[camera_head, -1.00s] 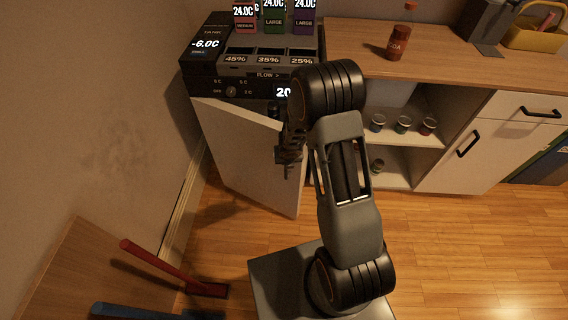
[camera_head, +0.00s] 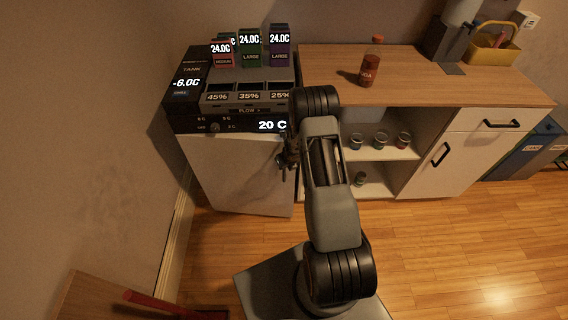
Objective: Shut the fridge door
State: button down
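The white fridge door (camera_head: 232,178) is at the left, below the black control panel (camera_head: 237,127) that reads 20 C. The door faces forward and lies flush, or nearly flush, with the front under the panel. A small gap at its right edge cannot be ruled out. My gripper (camera_head: 284,158) is in front of the door's upper right part, close to its right edge. Whether it touches the door is unclear. The fingers are dark, small and partly hidden by my arm, so their opening does not show. The fridge inside is hidden.
An open shelf with several small jars (camera_head: 380,141) is right of the fridge. A red-brown bottle (camera_head: 370,64) and a yellow basket (camera_head: 492,50) stand on the counter (camera_head: 420,85). A red-handled tool (camera_head: 160,303) lies at lower left.

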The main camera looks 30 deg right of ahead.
jog(key=shift+w+a+r, duration=0.2)
jog(key=shift+w, duration=0.1)
jog(key=c, duration=1.1)
grip_release()
jog(key=shift+a, duration=0.1)
jog(key=shift+s+f, duration=0.1)
jog(key=shift+s, duration=0.1)
jog(key=p+v, duration=0.4)
jog(key=v, duration=0.9)
jog(key=shift+s+r, duration=0.15)
jog(key=shift+r, duration=0.2)
